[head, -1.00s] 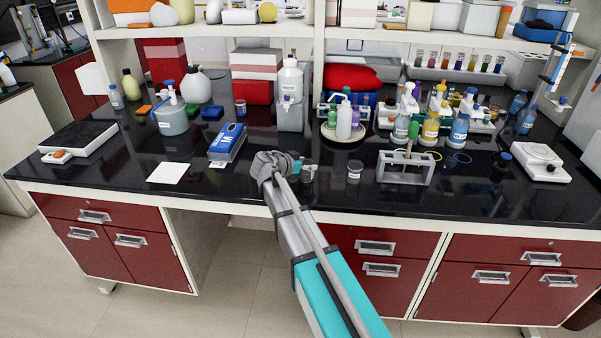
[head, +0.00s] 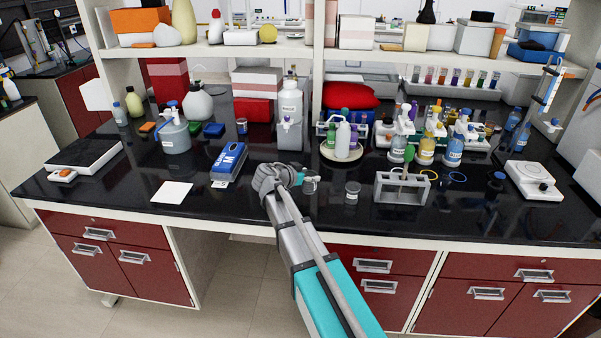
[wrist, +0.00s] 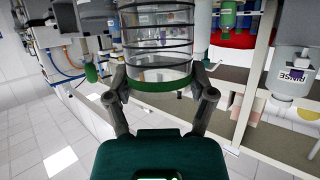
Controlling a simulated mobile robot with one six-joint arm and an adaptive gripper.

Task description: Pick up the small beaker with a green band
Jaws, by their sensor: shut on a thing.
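The small beaker with a green band is clear glass with dark ring lines. In the wrist view the beaker (wrist: 155,45) fills the space between my two fingers, with its green band at the lower end. My gripper (wrist: 162,88) is shut on it, one finger on each side. In the head view my gripper (head: 298,178) is over the front middle of the black bench, and the beaker (head: 311,185) shows small at its right side. My arm hides part of the gripper there. I cannot tell how far the beaker is above the bench.
Another small beaker (head: 352,191) stands just right on the black bench (head: 270,222). A grey rack (head: 403,188) is further right. A blue box (head: 229,163) and a white sheet (head: 172,192) are left. Bottles and a red bag (head: 350,95) stand behind.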

